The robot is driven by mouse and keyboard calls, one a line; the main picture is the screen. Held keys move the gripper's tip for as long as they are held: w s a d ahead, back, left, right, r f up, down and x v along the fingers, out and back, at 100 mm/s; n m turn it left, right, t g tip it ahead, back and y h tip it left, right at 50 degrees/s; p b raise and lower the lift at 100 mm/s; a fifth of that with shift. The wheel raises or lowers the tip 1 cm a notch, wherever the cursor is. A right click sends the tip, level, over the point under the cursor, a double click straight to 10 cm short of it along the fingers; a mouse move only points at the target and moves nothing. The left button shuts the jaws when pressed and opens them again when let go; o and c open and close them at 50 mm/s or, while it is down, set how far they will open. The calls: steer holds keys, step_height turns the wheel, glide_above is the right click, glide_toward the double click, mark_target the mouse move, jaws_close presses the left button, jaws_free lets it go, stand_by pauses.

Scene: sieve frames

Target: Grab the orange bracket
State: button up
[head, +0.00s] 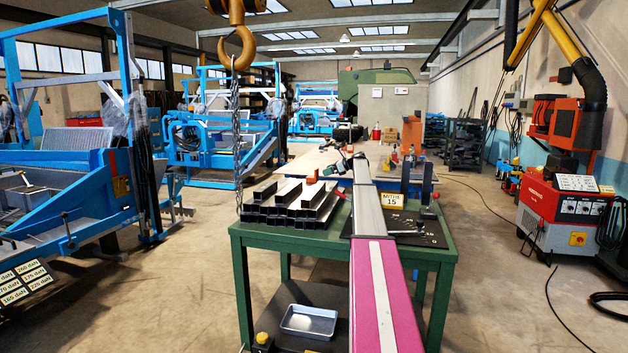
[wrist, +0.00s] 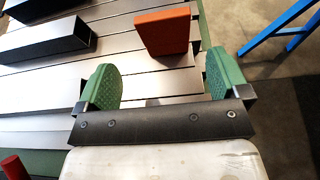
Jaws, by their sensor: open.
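The orange bracket (wrist: 163,33) shows in the wrist view as a block-like orange piece on a row of grey metal bars. My gripper (wrist: 163,78) is open and empty, its two green fingers wide apart. The bracket lies ahead of the fingers, within the width between them, and neither finger appears to touch it. In the head view a small orange piece (head: 311,180), seemingly the bracket, sits at the back of the metal stack. My arm's end is small there and its fingers are hard to make out.
Metal bars (head: 290,204) lie on the green workbench (head: 243,236). Dark square tubes (wrist: 45,40) lie left of the bracket in the wrist view. A crane hook (head: 238,45) with a chain hangs at the bench's left. A metal tray (head: 309,322) is on the lower shelf.

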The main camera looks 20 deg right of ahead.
mark_target(317, 177)
steer(key=x, duration=0.7)
steer(key=shift+w+d+f, duration=0.1)
steer(key=shift+w+f, duration=0.15)
steer(key=shift+w, duration=0.1)
steer(key=shift+c, duration=0.3)
steer(key=c, duration=1)
steer(key=shift+c, duration=1.2)
steer(key=shift+r, duration=0.15)
